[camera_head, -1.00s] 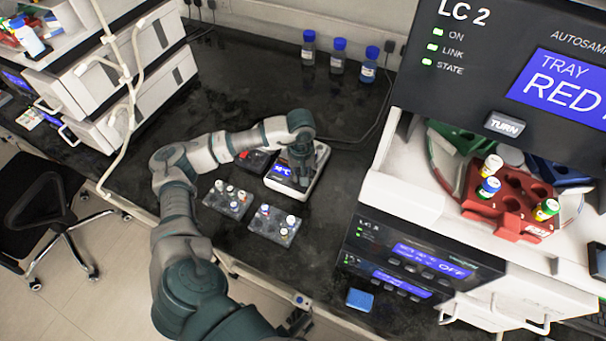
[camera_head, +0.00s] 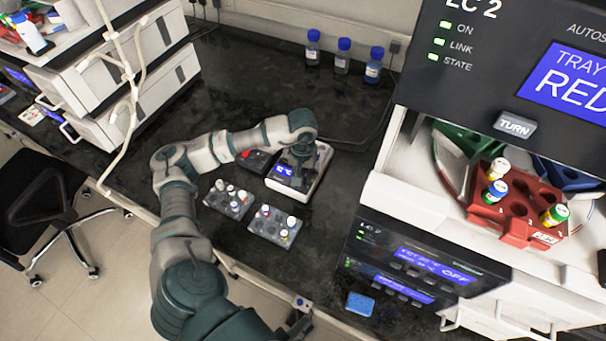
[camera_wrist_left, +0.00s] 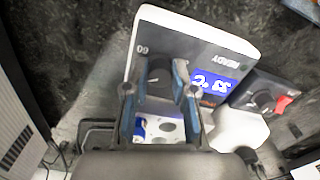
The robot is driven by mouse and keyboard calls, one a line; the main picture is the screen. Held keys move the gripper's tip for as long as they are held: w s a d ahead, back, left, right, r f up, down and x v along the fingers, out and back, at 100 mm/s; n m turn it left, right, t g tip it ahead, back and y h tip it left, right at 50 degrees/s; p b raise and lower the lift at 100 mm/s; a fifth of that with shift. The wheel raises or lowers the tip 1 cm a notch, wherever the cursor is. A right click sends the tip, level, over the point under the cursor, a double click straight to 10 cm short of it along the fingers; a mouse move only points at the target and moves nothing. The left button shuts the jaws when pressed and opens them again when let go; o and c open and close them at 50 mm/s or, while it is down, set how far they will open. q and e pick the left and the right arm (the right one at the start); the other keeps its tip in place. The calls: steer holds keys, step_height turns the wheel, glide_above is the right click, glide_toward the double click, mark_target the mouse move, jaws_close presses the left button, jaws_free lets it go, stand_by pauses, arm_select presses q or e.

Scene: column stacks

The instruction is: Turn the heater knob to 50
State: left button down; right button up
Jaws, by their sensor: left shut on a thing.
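The heater (camera_head: 318,178) is a white and dark box with a small blue display (camera_head: 284,170) on the counter. In the left wrist view the heater's casing (camera_wrist_left: 215,38) shows upside down, with the word READY and a display (camera_wrist_left: 209,88) whose digits I cannot read surely. My left gripper (camera_head: 298,160) points down onto the heater. In the wrist view its fingers are shut around the dark round heater knob (camera_wrist_left: 159,72), one on each side. The knob's pointer is not clear to me. My right gripper is out of view.
A dark box with a red switch (camera_head: 246,154) sits left of the heater. Two grey vial racks (camera_head: 228,212) with several vials stand in front of it. Blue-capped bottles (camera_head: 343,66) are at the back. The LC 2 machine (camera_head: 470,110) rises on the right.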

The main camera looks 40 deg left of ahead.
arm_select(q)
steer(key=c, duration=0.9)
jaws_free()
steer(key=shift+f, duration=0.15)
steer(key=shift+c, duration=0.2)
step_height(320, 180, up, 12)
steer(key=shift+w+a, duration=0.1)
